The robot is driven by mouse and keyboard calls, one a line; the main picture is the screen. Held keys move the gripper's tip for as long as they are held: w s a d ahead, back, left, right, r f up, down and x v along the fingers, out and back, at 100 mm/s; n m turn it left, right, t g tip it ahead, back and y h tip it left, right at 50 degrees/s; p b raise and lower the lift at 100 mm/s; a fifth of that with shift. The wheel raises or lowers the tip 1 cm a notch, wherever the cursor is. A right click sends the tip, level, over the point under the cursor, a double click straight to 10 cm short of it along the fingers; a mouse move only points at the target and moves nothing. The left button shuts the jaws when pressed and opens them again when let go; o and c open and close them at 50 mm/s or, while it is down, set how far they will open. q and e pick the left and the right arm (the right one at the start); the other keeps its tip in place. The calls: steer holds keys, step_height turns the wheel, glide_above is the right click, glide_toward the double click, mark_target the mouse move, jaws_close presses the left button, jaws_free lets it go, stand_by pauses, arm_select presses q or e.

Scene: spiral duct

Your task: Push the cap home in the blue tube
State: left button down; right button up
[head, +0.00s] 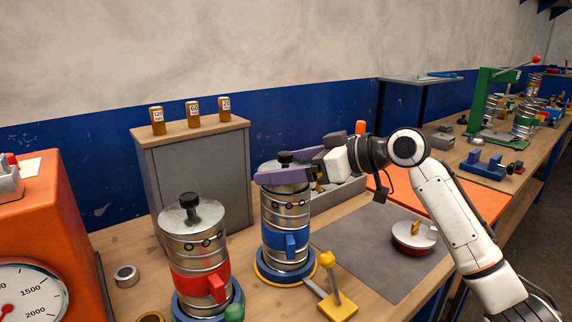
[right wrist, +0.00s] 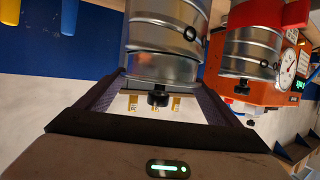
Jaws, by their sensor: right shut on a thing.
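The blue tube (head: 287,222) is a silver ribbed duct with a blue band and blue side handle, upright on a blue and yellow base (head: 285,272). The cap (right wrist: 160,68) is a silver disc with a black knob (head: 285,157), at the tube's upper end. A seam shows between cap and tube in the right wrist view; I cannot tell how deep the cap sits. My right gripper (head: 280,177) reaches in from the right, its purple fingers on either side of the cap, shut on it. The fingers hide part of the rim in the head view. My left gripper is not in view.
A capped red tube (head: 194,250) stands close at the left. Behind is a grey cabinet (head: 200,180) with small amber jars. A yellow-knobbed lever (head: 333,290) stands in front. A round lid-like part (head: 413,236) lies on the grey mat (head: 365,250). An orange gauge machine (head: 40,235) is far left.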

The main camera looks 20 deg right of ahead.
steer(key=shift+f, duration=0.3)
steer(key=shift+f, duration=0.35)
steer(key=shift+f+b, duration=0.6)
steer(key=shift+f, duration=0.1)
steer(key=o, duration=1)
steer(key=shift+b+v, duration=0.85)
steer(key=shift+v, duration=4.3)
